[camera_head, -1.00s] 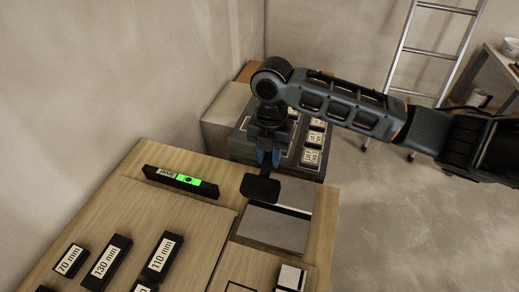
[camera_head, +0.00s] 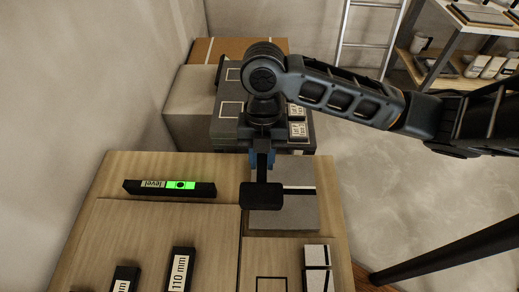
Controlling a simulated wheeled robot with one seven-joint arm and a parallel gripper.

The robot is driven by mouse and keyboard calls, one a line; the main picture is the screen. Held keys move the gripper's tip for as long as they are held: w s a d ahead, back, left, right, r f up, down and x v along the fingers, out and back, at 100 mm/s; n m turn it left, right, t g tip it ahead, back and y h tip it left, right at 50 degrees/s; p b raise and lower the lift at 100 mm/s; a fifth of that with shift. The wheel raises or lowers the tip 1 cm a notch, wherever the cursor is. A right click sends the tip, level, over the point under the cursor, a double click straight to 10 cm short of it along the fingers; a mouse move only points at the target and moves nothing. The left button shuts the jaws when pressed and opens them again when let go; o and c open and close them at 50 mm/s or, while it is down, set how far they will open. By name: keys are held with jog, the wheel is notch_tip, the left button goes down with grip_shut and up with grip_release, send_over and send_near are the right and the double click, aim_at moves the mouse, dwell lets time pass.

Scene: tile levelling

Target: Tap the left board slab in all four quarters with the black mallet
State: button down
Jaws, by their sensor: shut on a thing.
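The black mallet (camera_head: 261,196) hangs head-down from my gripper (camera_head: 262,160), which is shut on its handle. The mallet head overlaps the left part of a grey slab (camera_head: 286,218) on the wooden bench. I cannot tell whether it touches the slab. A dark and white band crosses behind that slab, with another grey surface (camera_head: 298,172) beyond it, partly hidden by the mallet and gripper. Which piece is the left board slab is not clear from this view.
A black level (camera_head: 169,188) with a green window lies left of the mallet. Labelled black blocks, one marked 110 mm (camera_head: 180,270), lie at the front. Small light pieces (camera_head: 317,268) lie front right. A dark case (camera_head: 224,125) stands behind the bench.

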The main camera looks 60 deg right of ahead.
jog(key=shift+f+b, duration=1.9)
jog(key=shift+f, duration=1.3)
notch_tip(320, 180, up, 5)
jog(key=p, duration=0.3)
jog(key=shift+f, duration=0.2)
notch_tip(320, 180, down, 5)
jog(key=b, duration=0.5)
jog(key=shift+f, duration=0.15)
notch_tip(320, 180, up, 6)
jog(key=p, duration=0.4)
jog(key=shift+f, duration=0.15)
jog(key=shift+f, duration=0.1)
